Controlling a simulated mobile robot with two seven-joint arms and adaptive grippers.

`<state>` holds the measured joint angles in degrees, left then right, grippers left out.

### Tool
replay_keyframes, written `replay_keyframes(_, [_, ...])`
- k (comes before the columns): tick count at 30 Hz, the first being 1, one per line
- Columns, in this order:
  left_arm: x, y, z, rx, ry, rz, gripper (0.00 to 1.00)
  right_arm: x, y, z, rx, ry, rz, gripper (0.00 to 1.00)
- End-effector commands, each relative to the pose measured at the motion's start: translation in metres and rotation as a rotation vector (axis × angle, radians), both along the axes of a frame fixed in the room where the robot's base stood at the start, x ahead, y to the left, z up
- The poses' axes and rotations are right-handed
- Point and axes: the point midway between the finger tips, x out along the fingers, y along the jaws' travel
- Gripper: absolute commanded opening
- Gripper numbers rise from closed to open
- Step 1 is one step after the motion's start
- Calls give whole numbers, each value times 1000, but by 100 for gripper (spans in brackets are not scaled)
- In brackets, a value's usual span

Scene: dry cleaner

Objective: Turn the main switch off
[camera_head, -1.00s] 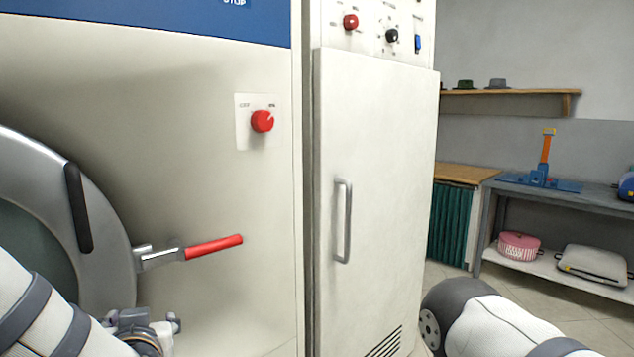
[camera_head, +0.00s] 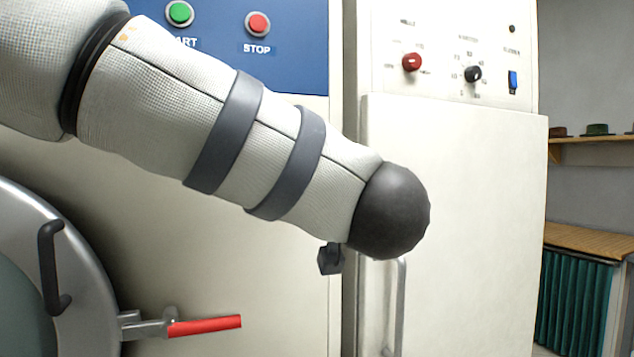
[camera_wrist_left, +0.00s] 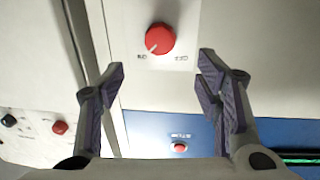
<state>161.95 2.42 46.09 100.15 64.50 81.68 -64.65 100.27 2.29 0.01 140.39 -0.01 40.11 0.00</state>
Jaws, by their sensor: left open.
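The red rotary switch (camera_wrist_left: 160,38) sits on a white plate on the machine front, in the wrist view. The view is upside down, and the labels read ON and OFF. Its white mark points toward ON. My left gripper (camera_wrist_left: 162,72) is open, its two fingers apart on either side of the switch's column, with nothing between them. I cannot tell the depth gap to the knob. In the head view my left arm hides this switch and most of the gripper. My right gripper is not in view.
Green START (camera_head: 180,13) and red STOP (camera_head: 258,24) buttons sit on a blue panel. The cabinet at right has another red knob (camera_head: 411,62), a black knob (camera_head: 473,74) and a door handle (camera_head: 396,306). A red-handled lever (camera_head: 205,325) sticks out from the round door.

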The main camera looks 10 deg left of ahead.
Motion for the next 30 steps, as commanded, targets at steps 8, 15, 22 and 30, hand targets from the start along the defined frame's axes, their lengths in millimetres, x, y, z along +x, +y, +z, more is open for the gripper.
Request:
replay_keyframes(8, [63,34,-3,-2,4,2,59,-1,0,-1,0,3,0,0])
replay_keyframes(15, [87,47,-1,0,2,-1,59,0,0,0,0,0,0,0])
replay_keyframes(22, [89,48,-1,1,2,-1,59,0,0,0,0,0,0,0])
replay_keyframes(30, [88,48,-2,1,3,-1,10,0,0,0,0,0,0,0])
